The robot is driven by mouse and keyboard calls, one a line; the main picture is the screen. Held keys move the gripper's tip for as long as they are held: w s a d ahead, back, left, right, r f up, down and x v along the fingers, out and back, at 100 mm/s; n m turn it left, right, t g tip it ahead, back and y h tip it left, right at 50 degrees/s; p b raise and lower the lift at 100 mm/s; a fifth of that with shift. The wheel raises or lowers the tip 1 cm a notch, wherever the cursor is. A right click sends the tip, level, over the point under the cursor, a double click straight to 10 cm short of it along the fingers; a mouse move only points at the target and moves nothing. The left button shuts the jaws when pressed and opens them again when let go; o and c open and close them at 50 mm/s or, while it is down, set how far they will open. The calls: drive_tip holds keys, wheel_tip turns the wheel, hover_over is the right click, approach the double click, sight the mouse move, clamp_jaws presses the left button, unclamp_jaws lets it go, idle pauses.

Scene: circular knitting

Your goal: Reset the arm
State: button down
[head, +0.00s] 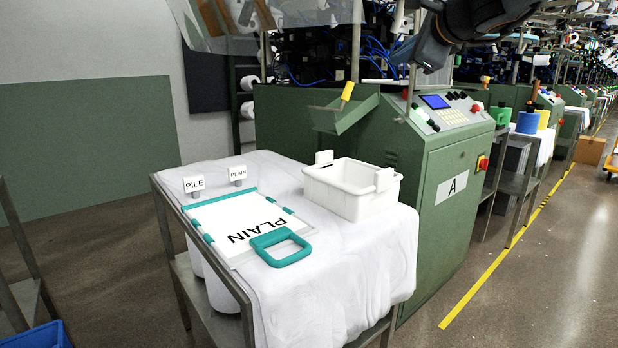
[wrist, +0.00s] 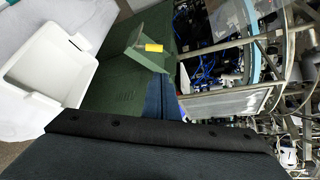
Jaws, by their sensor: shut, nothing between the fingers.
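My arm reaches in at the top right of the head view. Its dark end, my gripper (head: 430,54), is high up in front of the green machine marked A (head: 452,187), above its control panel. My gripper is shut and holds nothing; its fingertips are hard to make out. It is well apart from the table. A large dark part of my own arm fills the bottom of the wrist view.
A cloth-covered table (head: 320,285) holds a white bin (head: 340,203), a white board marked PLAIN with a teal handle (head: 281,246), and PILE (head: 194,184) and PLAIN (head: 238,173) signs. The bin also shows in the wrist view (wrist: 48,65).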

idle(0.8)
drive_tip(key=s+a+f+n+g+y, duration=0.1)
drive_tip(key=s+a+f+n+g, duration=0.45)
drive_tip(key=f, duration=0.55)
drive_tip(key=s+a+f+n+g+y, duration=0.1)
drive_tip(key=s+a+f+n+g, duration=0.1)
drive_tip(key=s+a+f+n, duration=0.8)
drive_tip(key=s+d+f+n+g+h+b, duration=0.1)
drive_tip(key=s+d+f+n+g+h, duration=0.2)
drive_tip(key=s+f, duration=0.7)
drive_tip(key=s+d+f+n+g+h, duration=0.2)
drive_tip(key=s+d+f+n+g, duration=0.15)
drive_tip(key=s+f+n, duration=0.45)
drive_tip(key=a+f+b, duration=0.9)
drive_tip(key=f, duration=0.6)
drive_tip(key=d+r+m+p, duration=0.2)
drive_tip(key=d+r+p, duration=0.6)
drive_tip(key=r+p, duration=0.3)
drive_tip(key=s+d+r+m+p, duration=0.1)
drive_tip(key=d+r+m+p, duration=0.2)
drive_tip(key=d+r+p, duration=0.6)
wheel_tip(320, 180, up, 3)
drive_tip(key=p, duration=0.5)
drive_tip(key=shift+s+d+g+p, duration=0.15)
drive_tip(key=shift+d+g+p, duration=0.15)
drive_tip(key=shift+p, duration=0.1)
